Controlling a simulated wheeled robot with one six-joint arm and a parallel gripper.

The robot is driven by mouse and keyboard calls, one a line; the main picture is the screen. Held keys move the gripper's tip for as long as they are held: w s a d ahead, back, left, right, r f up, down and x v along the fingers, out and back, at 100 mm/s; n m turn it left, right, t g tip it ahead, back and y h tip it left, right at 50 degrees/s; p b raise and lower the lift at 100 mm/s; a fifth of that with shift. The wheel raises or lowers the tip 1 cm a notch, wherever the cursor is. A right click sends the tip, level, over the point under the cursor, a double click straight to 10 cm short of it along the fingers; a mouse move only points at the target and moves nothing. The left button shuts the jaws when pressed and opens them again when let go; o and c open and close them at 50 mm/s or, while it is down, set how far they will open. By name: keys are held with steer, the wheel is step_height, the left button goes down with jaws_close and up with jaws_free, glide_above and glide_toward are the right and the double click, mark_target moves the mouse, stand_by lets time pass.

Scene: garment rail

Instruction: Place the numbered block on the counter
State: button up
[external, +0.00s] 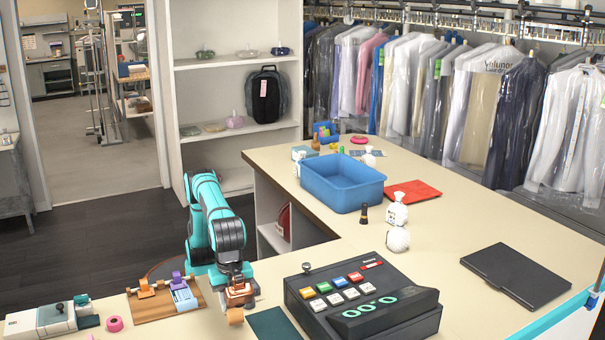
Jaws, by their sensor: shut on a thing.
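My arm reaches down over the front part of the counter (465,231). My gripper (238,301) is low over the counter, between a wooden board and the dark cash register. It is shut on a small orange-brown block (235,316), whose lower part shows below the fingers. I cannot read a number on it at this size. The fingers hide part of it, and I cannot tell whether it touches the counter.
The wooden board (150,306) with small coloured items lies close on the left. A dark green mat (276,326) and the cash register (365,308) are close on the right. A blue bin (342,190), red folder (411,192) and black folder (514,276) lie farther off.

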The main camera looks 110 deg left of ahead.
steer(key=shift+f, duration=0.6)
steer(key=shift+f, duration=0.1)
steer(key=o, duration=1.1)
steer(key=shift+o, duration=0.2)
step_height(320, 180, up, 12)
steer(key=shift+r, duration=0.1)
